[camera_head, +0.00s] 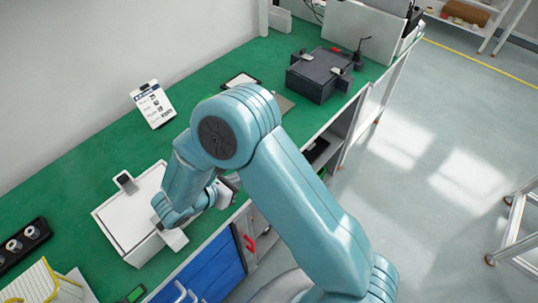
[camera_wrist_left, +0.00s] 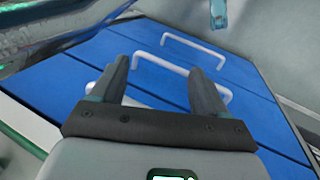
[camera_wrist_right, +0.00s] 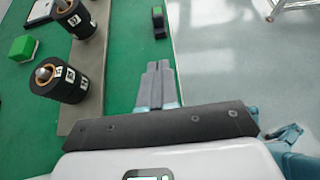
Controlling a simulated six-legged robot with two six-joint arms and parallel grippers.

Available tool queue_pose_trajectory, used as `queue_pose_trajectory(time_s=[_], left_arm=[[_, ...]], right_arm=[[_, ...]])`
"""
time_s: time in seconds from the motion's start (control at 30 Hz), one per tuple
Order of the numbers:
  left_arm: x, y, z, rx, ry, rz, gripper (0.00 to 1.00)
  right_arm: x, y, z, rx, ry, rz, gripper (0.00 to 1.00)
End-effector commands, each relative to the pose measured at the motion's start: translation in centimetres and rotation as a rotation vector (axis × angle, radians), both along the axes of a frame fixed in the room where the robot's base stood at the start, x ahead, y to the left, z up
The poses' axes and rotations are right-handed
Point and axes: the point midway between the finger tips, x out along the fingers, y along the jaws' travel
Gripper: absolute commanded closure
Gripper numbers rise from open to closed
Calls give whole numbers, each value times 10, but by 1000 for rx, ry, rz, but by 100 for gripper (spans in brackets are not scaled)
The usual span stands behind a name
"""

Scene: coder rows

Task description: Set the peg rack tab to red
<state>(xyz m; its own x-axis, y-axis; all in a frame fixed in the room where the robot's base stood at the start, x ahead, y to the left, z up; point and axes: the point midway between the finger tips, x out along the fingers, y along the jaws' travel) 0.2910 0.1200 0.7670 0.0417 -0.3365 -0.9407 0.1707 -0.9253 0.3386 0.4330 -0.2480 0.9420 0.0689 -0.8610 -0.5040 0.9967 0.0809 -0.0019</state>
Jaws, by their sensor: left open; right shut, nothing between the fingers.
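In the right wrist view a grey bar (camera_wrist_right: 88,75) on the green table carries black cylinders (camera_wrist_right: 68,84) with white labels; I cannot tell whether this is the peg rack. Ahead of the fingers, near the table edge, is a small black block with a green top (camera_wrist_right: 158,20), possibly the tab; no red shows on it. My right gripper (camera_wrist_right: 158,72) is shut and empty, beside the bar; my teal arm hides its fingers in the head view. My left gripper (camera_wrist_left: 163,85) is open and empty before blue drawers (camera_wrist_left: 165,68); I cannot make it out in the head view.
A green block (camera_wrist_right: 22,48) lies left of the bar. In the head view a white box (camera_head: 118,218), a black tray with white rollers (camera_head: 10,258), a label stand (camera_head: 152,104) and a dark case (camera_head: 318,78) occupy the table. Open floor lies to the right.

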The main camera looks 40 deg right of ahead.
Motion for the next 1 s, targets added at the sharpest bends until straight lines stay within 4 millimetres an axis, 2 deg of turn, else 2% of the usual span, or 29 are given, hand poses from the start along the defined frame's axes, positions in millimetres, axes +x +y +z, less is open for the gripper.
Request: queue_pose_trajectory(time_s=[0.33, 0.47, 0.57, 0.9, 0.97, 1.0], left_arm=[[0, 0, 0, 0, 0, 0, 26], [0, 0, -2, 0, 0, 0, 26], [0, 0, -8, 0, 0, 0, 26], [0, 0, -27, 0, 0, 0, 26], [0, 0, -30, 0, 0, 0, 26], [0, 0, -23, 0, 0, 0, 26]], right_arm=[[0, 5, 1, -5, -2, 3, 100], [0, 0, -3, -4, -1, 2, 100], [2, -12, -11, -4, -2, 0, 100], [8, -76, -48, -3, 0, 0, 100], [9, -87, -53, -4, 0, 0, 100], [9, -94, -48, -4, -1, 0, 100]])
